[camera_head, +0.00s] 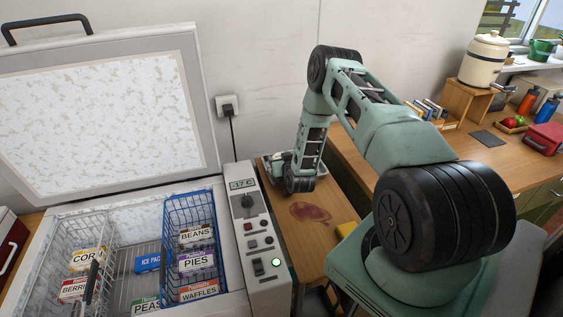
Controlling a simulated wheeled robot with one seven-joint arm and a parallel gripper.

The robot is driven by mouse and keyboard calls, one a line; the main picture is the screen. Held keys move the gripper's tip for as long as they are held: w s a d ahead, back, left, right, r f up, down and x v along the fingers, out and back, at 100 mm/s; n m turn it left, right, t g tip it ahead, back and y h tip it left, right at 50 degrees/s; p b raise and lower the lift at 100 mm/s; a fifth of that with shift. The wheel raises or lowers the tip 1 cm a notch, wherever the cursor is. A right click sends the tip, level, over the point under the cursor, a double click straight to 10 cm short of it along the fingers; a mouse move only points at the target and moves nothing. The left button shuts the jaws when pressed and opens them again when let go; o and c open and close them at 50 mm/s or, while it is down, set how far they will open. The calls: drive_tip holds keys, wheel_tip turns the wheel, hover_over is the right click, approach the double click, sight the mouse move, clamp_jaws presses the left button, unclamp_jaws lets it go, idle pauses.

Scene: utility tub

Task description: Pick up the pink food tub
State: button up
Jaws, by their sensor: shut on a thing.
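My gripper (277,168) is at the end of my arm, low over the far left part of the wooden side table (305,250), just right of the freezer's control panel. It is mostly hidden by my wrist, and its fingertips do not show clearly. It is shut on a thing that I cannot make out. No pink food tub can be clearly seen; whether it is the thing in my gripper, I cannot tell.
An open chest freezer (118,200) at left has wire baskets with food boxes and a blue ice pack (147,263). A dark red patch (310,213) lies on the side table. A yellow object (349,232) is near my arm's base. A cluttered wooden counter (455,165) stands at right.

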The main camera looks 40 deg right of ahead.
drive_tip(key=shift+r+b, duration=1.65)
drive_tip(key=shift+r, duration=3.35)
